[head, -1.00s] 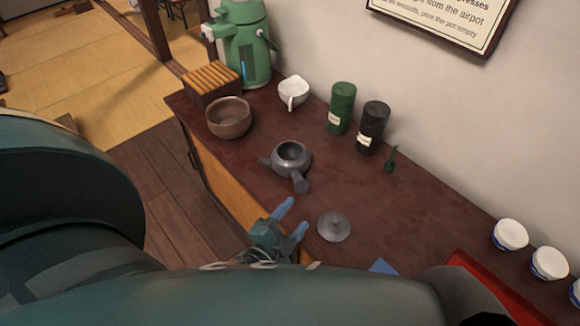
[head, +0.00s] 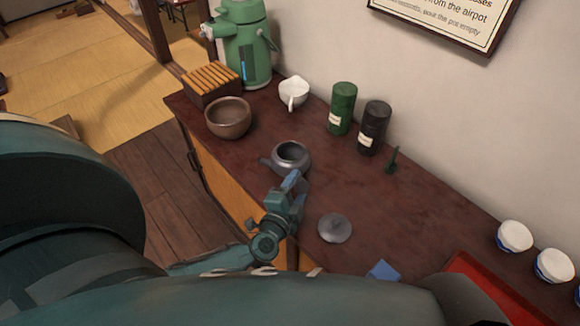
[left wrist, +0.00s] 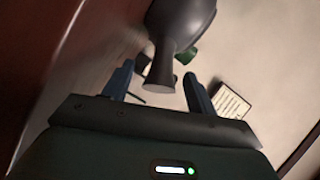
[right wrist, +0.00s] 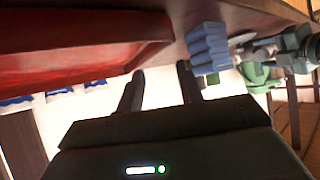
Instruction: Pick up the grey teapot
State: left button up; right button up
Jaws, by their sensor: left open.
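The grey teapot (head: 290,156) stands without its lid on the dark red-brown counter. Its side handle is mostly hidden behind my left gripper (head: 292,184) in the head view. In the left wrist view the teapot (left wrist: 180,20) is at the top, and its handle points down between the two spread fingers of my left gripper (left wrist: 160,87). The fingers are open, with a gap on each side of the handle. The grey lid (head: 335,228) lies on the counter to the right of my left gripper. My right gripper (right wrist: 160,85) is open and empty in the right wrist view.
A red tray (right wrist: 80,50) and a blue stack (right wrist: 207,47) are near my right gripper.

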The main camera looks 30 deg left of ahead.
pick_arm(q)
jog(key=w+b, duration=0.1)
jog(key=w, duration=0.3)
jog(key=shift+f, duration=0.15)
jog(key=shift+c, duration=0.6)
grip_shut()
